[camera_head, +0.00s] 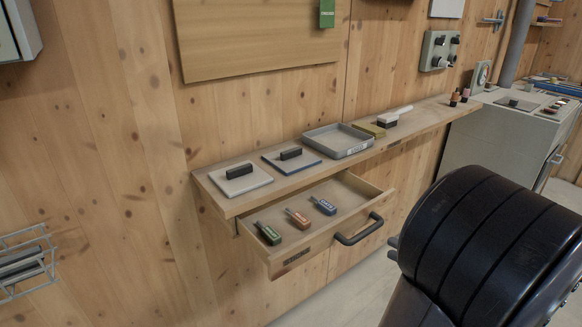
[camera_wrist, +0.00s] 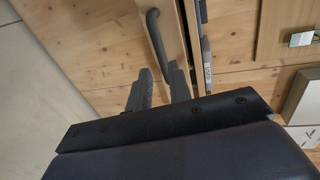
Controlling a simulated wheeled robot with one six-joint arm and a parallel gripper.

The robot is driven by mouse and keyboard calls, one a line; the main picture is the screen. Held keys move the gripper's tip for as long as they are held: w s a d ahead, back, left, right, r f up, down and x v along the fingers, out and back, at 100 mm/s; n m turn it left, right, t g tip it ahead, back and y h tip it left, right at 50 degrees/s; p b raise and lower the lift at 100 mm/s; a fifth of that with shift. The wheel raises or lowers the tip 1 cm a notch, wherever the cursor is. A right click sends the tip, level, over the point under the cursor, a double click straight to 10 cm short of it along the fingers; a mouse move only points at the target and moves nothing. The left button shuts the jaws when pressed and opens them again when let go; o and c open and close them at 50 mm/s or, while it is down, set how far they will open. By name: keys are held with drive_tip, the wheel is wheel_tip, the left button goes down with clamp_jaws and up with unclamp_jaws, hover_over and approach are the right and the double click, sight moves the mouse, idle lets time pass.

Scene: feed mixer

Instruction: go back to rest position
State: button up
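My dark arm fills the lower right there.
Green (camera_head: 268,233), orange (camera_head: 297,217) and blue (camera_head: 323,205) tagged items lie in the drawer. The shelf (camera_head: 425,117) above holds a grey tray (camera_head: 338,140) and two black-handled plates. A grey cabinet (camera_head: 505,145) stands at the right. Floor is free before the drawer.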

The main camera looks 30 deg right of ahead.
sight(362, 234)
drive_tip(key=x, duration=1)
drive_tip(key=shift+a, duration=0.1)
